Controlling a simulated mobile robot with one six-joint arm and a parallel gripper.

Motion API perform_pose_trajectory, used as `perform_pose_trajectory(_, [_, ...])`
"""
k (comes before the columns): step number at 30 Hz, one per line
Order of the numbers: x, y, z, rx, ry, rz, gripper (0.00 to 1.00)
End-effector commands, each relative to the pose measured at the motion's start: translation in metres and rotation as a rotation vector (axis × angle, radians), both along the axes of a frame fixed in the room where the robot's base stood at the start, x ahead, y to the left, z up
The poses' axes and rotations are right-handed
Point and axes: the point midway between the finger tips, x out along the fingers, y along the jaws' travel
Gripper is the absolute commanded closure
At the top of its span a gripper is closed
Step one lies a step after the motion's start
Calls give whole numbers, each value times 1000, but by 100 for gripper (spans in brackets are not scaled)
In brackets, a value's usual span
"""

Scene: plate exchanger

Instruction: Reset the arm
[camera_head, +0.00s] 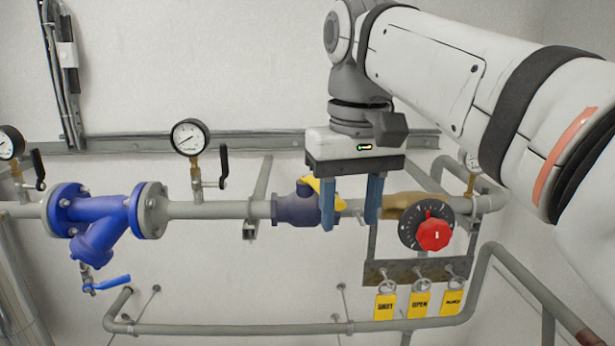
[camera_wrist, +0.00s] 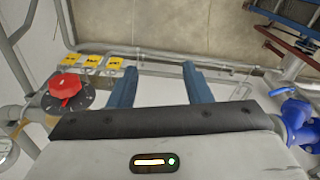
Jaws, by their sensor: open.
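My gripper (camera_head: 350,205) has two blue fingers pointing down, spread apart, in front of the pipe in the head view. Nothing shows between the fingertips in the wrist view (camera_wrist: 158,80). Behind the left finger is a dark blue valve body with a yellow handle (camera_head: 327,190), partly hidden by the finger. I cannot tell whether the finger touches the handle. My white arm reaches in from the right side of the head view.
A red knob on a black dial (camera_head: 433,234) sits right of my gripper, above yellow tags (camera_head: 420,304). A blue strainer (camera_head: 105,222) and a pressure gauge (camera_head: 190,137) are on the pipe to the left. A lower pipe (camera_head: 240,329) runs beneath.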

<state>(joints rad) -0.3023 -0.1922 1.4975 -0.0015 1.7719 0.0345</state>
Motion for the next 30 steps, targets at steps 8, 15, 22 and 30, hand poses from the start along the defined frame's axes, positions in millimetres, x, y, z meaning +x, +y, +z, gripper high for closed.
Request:
perform_pose_trajectory(8, [-7, -34, -84, 15, -67, -85, 55])
perform_pose_trajectory(15, [-35, -73, -196, 26, -163, -189, 55])
perform_pose_trajectory(22, [-63, -92, -267, 28, -225, -249, 55])
perform_pose_trajectory(30, [-69, -96, -281, 28, -239, -260, 55])
